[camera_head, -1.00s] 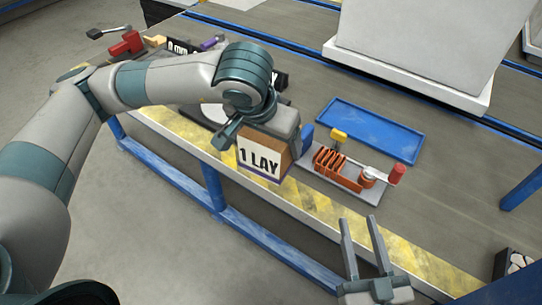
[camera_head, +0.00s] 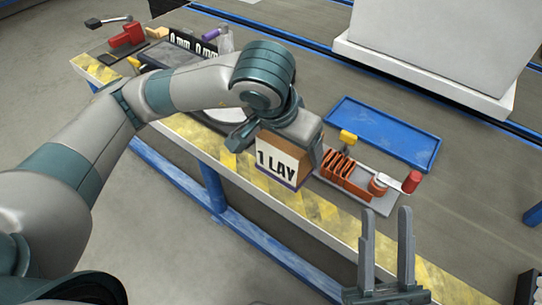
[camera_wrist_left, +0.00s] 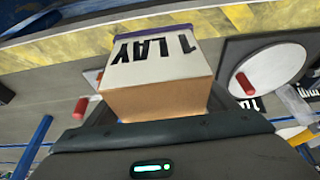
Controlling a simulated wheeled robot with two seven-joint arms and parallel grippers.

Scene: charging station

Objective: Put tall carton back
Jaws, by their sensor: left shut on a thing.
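A brown carton (camera_head: 283,162) with a white label reading "1 LAY" and a purple lower edge is in my left gripper. It appears over the yellow-striped front edge of the bench, and I cannot tell whether it touches the bench. My left gripper (camera_wrist_left: 155,122) is shut on the carton; its jaws are partly hidden in the head view. The carton (camera_wrist_left: 155,70) fills the middle of the left wrist view, label facing outward. My right gripper (camera_head: 386,250) is open and empty, in front of the bench edge at the lower right.
A grey rack (camera_head: 368,196) with orange plates and a red-handled part stands just right of the carton. A blue tray (camera_head: 383,133) lies empty behind it. A large white block (camera_head: 430,45) stands at the back. Dark blocks with lettering (camera_head: 195,48) are at the left, partly behind my arm.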

